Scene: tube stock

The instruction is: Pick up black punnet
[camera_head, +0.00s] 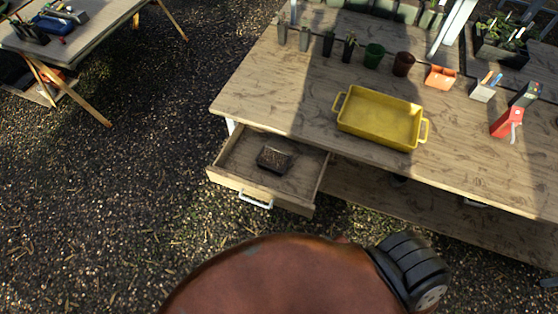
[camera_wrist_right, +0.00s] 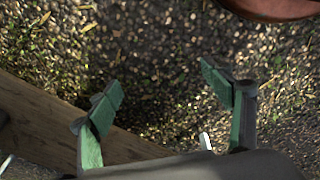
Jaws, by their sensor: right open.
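The black punnet (camera_head: 275,158) lies in the open drawer (camera_head: 229,183) under the left part of the wooden table, in the head view. It looks dark and small, with a brownish inside. My right gripper (camera_wrist_right: 165,95) shows in the right wrist view with its two green-padded fingers apart and nothing between them. Gravel lies below it, and a wooden edge runs along the left of that view. Neither gripper shows in the head view, and the punnet cannot be made out in the wrist view. My left gripper is not in view.
A yellow tray (camera_head: 382,118) stands on the wooden table (camera_head: 280,85). Several pots line the back, including a green pot (camera_head: 374,54) and a brown pot (camera_head: 403,64). The drawer has a white handle (camera_head: 256,201). Open gravel lies left of it.

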